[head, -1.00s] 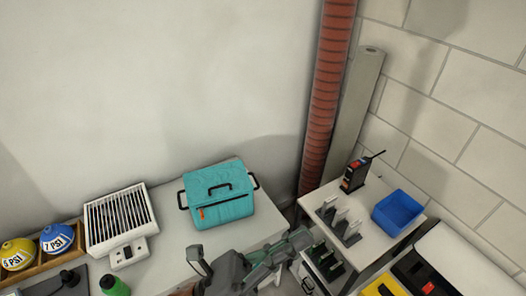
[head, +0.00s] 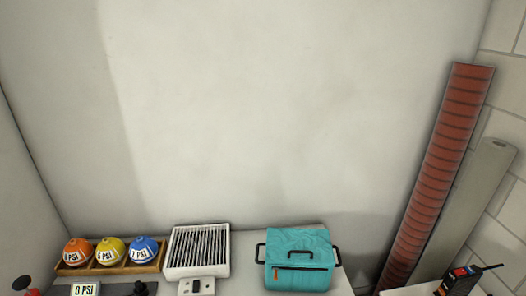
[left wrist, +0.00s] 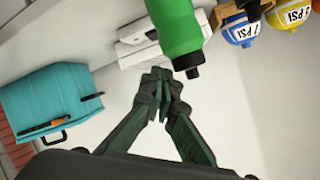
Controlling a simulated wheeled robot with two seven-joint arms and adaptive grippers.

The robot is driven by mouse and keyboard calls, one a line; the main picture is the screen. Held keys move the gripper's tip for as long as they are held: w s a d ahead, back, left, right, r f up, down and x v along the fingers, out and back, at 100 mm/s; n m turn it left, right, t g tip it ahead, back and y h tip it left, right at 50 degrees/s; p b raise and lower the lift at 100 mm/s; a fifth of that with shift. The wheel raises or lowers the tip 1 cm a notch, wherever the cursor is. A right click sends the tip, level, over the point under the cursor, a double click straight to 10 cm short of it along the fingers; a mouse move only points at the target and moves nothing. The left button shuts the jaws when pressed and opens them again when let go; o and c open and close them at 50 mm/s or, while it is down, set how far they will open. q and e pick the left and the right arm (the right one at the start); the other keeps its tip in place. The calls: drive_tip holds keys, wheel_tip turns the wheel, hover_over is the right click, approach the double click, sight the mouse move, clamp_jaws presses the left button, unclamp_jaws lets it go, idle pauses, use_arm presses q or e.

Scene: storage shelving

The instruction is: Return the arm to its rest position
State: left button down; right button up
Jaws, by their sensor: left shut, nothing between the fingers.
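My left gripper (left wrist: 163,90) shows in the left wrist view, its two dark green fingers shut against each other with nothing between them. Beyond the fingertips is a green bottle with a black cap (left wrist: 178,28). A teal cooler bag (left wrist: 45,100) lies to the left in that view, apart from the fingers. Neither gripper is in the head view, and my right gripper shows in no view.
The teal bag (head: 298,262) stands on the table by a white grilled heater (head: 198,252). Left of it, orange, yellow and blue balls (head: 110,251) sit in a wooden tray. A red corrugated column (head: 440,170) and a black radio (head: 460,281) are at the right.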

use_arm(q)
drive_tip(key=s+a+f+n+g+y, duration=0.1)
drive_tip(key=s+a+f+n+g, duration=0.45)
drive_tip(key=s+f, duration=0.75)
drive_tip(key=s+a+f+n+g, duration=0.1)
drive_tip(key=s+a+f+g, duration=0.25)
drive_tip(key=s, duration=0.45)
drive_tip(key=s+a+f+g, duration=0.2)
drive_tip(key=s+f, duration=0.3)
drive_tip(key=s, duration=0.4)
drive_tip(key=s+d+f+g+h+p, duration=0.1)
drive_tip(key=s+f, duration=0.1)
drive_tip(key=f, duration=1.2)
drive_tip(key=s+d+f+p, duration=0.1)
drive_tip(key=f, duration=1.3)
drive_tip(key=s+f+p, duration=0.1)
drive_tip(key=s+f, duration=0.6)
drive_tip(key=s, duration=0.2)
drive_tip(key=s+f+m+g+p, duration=0.1)
drive_tip(key=s+f, duration=0.5)
drive_tip(key=s, duration=0.4)
drive_tip(key=shift+s+d+f, duration=0.2)
drive_tip(key=shift+d+f, duration=0.1)
drive_tip(key=shift+f, duration=0.1)
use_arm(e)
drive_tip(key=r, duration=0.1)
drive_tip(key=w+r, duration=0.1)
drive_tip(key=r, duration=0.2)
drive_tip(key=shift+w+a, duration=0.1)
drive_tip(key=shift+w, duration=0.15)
